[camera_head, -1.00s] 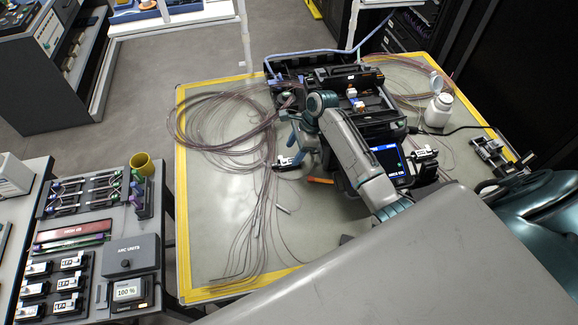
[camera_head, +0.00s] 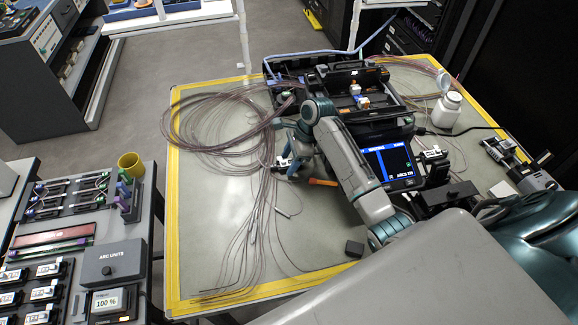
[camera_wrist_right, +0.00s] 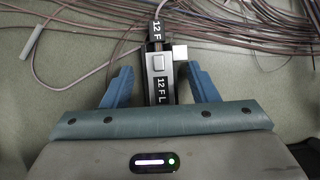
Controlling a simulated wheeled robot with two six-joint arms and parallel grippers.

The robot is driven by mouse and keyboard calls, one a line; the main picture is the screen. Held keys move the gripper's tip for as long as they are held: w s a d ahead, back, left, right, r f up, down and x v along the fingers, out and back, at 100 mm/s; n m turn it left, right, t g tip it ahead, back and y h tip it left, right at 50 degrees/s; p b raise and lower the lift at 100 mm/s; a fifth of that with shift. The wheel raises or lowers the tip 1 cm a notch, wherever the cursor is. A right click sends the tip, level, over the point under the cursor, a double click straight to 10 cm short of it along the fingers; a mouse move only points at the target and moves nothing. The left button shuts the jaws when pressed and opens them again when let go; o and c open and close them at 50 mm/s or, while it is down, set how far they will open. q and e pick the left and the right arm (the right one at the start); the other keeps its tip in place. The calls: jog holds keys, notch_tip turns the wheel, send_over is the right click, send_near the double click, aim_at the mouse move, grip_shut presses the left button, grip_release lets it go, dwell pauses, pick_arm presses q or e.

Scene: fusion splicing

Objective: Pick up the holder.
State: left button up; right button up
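The holder (camera_wrist_right: 160,78) is a small dark and grey block with "12 F L" labels. It lies on the mat beside the fibres, with a cable at its far end. In the head view the holder (camera_head: 282,162) is partly hidden by my gripper. My right gripper (camera_wrist_right: 160,86) has its blue fingers on either side of the holder, with gaps to it. In the head view my right gripper (camera_head: 291,160) is low at the mat, left of the splicer (camera_head: 340,92). My left gripper does not show.
Coiled fibres (camera_head: 215,125) spread over the left of the yellow-edged mat. An orange-handled tool (camera_head: 322,182) lies just right of the gripper. The splicer's lit screen (camera_head: 388,163) and a white bottle (camera_head: 446,109) are further right. The mat's lower middle is mostly clear.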

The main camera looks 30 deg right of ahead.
jog(key=c, duration=0.9)
jog(key=shift+r, duration=0.1)
jog(key=shift+r+b, duration=0.35)
jog(key=shift+r, duration=1.3)
jog(key=s+a, duration=0.1)
jog(key=s, duration=0.4)
jog(key=s+a+r+b, duration=0.1)
jog(key=s+a, duration=0.1)
jog(key=s, duration=0.3)
jog(key=s+a, duration=0.2)
jog(key=s, duration=0.3)
jog(key=shift+r+b, duration=0.25)
jog(key=shift+b, duration=0.05)
